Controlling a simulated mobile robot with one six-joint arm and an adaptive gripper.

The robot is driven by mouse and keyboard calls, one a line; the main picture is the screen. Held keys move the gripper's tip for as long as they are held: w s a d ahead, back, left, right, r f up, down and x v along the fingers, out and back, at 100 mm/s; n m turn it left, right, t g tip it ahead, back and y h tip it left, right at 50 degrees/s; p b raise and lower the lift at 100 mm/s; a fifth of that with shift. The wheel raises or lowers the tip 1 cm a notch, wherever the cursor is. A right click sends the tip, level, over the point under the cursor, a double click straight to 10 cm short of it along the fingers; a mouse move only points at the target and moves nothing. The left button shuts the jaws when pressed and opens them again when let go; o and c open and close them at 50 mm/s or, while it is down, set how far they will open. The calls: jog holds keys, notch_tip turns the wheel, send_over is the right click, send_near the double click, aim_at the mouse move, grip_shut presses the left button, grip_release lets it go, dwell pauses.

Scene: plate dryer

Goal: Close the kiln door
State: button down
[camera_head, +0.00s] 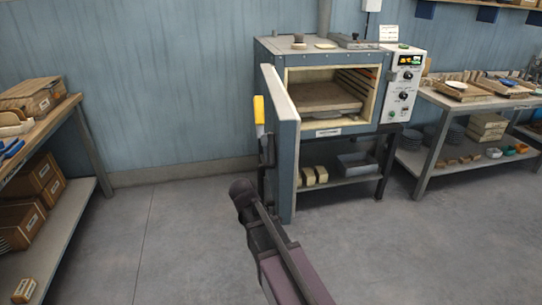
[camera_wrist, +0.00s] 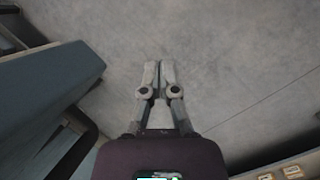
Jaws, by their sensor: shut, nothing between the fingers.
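The kiln (camera_head: 322,62) stands against the wall in the head view, and its chamber is exposed. Its door (camera_head: 285,150) stands wide open, swung out at the left side toward me. A yellow handle grip (camera_head: 259,110) shows upright at the left of the door. My arm reaches up from the bottom of the head view to just left of and below the door. My gripper (camera_wrist: 158,68) is shut and empty in the wrist view, over bare floor. A blue-grey panel (camera_wrist: 45,95), perhaps the door, lies left of the fingers there, apart from them.
A shelf with boxes (camera_head: 38,185) stands at the left. A workbench (camera_head: 440,105) with trays and plates stands right of the kiln. Blocks and a bin (camera_head: 357,164) sit under the kiln. The floor (camera_head: 165,235) between the left shelf and the door is clear.

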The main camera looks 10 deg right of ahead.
jog(key=w+a+r+n+h+p, duration=0.1)
jog(key=w+a+r+n+p, duration=0.1)
jog(key=r+p, duration=0.4)
jog(key=w+a+r+n+h+p, duration=0.2)
jog(key=r+p, duration=0.5)
jog(key=r, duration=0.4)
jog(key=w+a+r+n+h+p, duration=0.1)
jog(key=w+a+r+n+p, duration=0.3)
jog(key=r+p, duration=0.3)
jog(key=shift+w+r+h, duration=0.25)
jog(key=shift+r+h, duration=0.15)
jog(key=shift+r, duration=0.4)
jog(key=shift+f, duration=0.1)
jog(key=b, duration=0.7)
send_near(278, 176)
jog(key=x, duration=0.4)
jog(key=f+x, duration=0.1)
jog(key=x, duration=0.1)
jog(key=shift+w+a+f, duration=0.1)
jog(key=shift+w+a, duration=0.15)
jog(key=shift+d, duration=0.5)
jog(key=shift+s+d, duration=0.1)
